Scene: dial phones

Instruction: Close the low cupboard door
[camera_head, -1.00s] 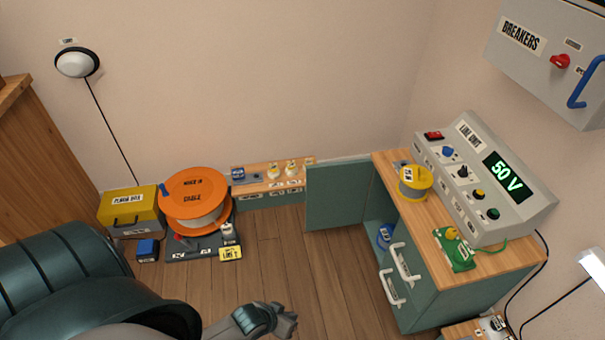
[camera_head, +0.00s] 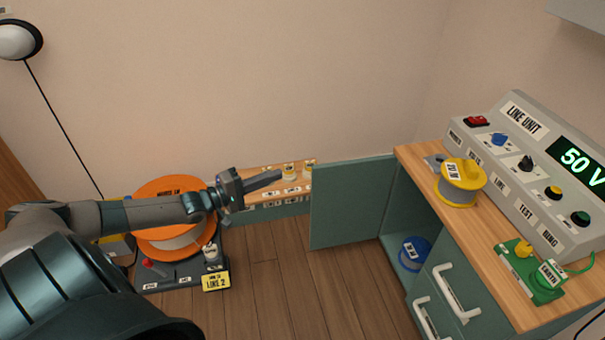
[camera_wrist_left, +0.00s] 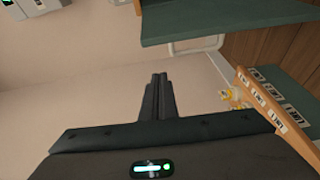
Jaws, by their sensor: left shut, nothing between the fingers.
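The low cupboard door (camera_head: 350,205) is a teal panel standing wide open. It swings out to the left of the cupboard, beneath the wooden worktop (camera_head: 480,225). The cupboard's opening shows a blue reel (camera_head: 413,252) inside. My left gripper (camera_head: 268,179) is shut and empty, in the air to the left of the door's free edge, and looks apart from it. In the left wrist view my shut fingers (camera_wrist_left: 157,95) point up, and a teal panel (camera_wrist_left: 195,20) with a pale handle lies above and to the right of them.
A large orange cable reel (camera_head: 170,240) stands behind my left arm. A low labelled wooden shelf (camera_head: 262,185) runs along the back wall. A yellow reel (camera_head: 461,184), a green key unit (camera_head: 530,272) and the line unit (camera_head: 520,150) sit on the worktop. Floor before the door is clear.

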